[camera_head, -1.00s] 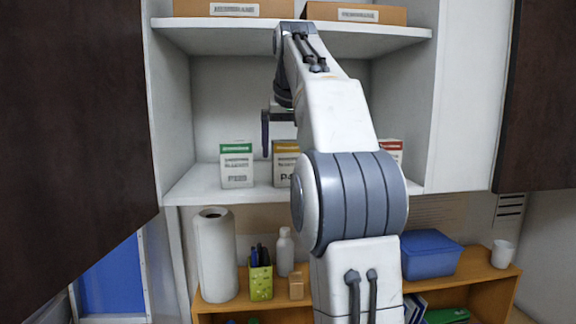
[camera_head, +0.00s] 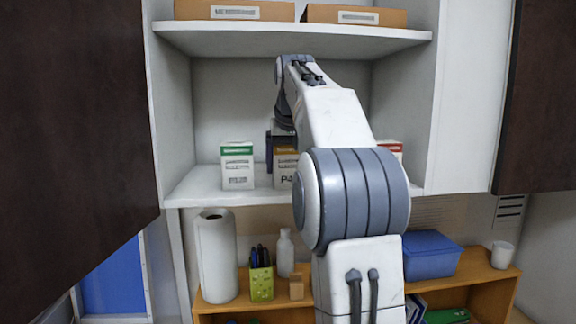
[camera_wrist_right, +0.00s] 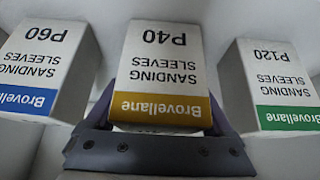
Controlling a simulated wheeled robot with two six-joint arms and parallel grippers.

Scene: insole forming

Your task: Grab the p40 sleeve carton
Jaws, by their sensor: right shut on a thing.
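The P40 sanding sleeve carton (camera_head: 285,168), white with a yellow-brown band, stands on the middle cabinet shelf, partly hidden by my right arm. In the right wrist view the P40 carton (camera_wrist_right: 163,65) appears upside down in the centre. My right gripper (camera_wrist_right: 160,118) has a finger on each side of it and is shut on it. In the head view my right gripper (camera_head: 281,140) is at the carton's top, with one dark finger showing on its left. My left gripper is not in view.
A green-banded P120 carton (camera_head: 237,166) stands just left of the P40 carton. A blue-banded P60 carton (camera_wrist_right: 48,70) shows on the other side. A red-topped carton (camera_head: 392,149) stands farther right. The upper shelf (camera_head: 290,38) is above my arm.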

